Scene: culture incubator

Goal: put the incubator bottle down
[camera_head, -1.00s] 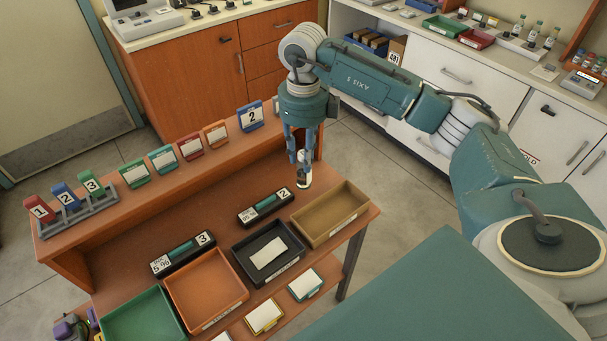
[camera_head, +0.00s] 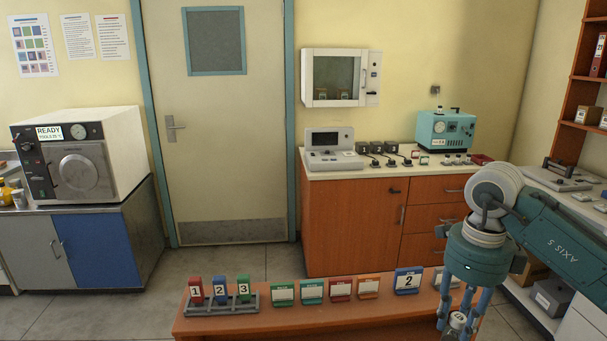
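My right gripper (camera_head: 457,312) hangs from the teal arm at the lower right. Its fingers close around a small bottle with a pale cap (camera_head: 457,321), which I take for the incubator bottle. The bottle's lower part is cut off by the picture's bottom edge. It is near the right end of the orange-brown bench (camera_head: 330,316), and whether it touches the bench cannot be seen. My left gripper is not in view.
Behind are a wooden counter (camera_head: 350,225), a teal device (camera_head: 445,132) and a glass-fronted wall cabinet (camera_head: 333,78).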

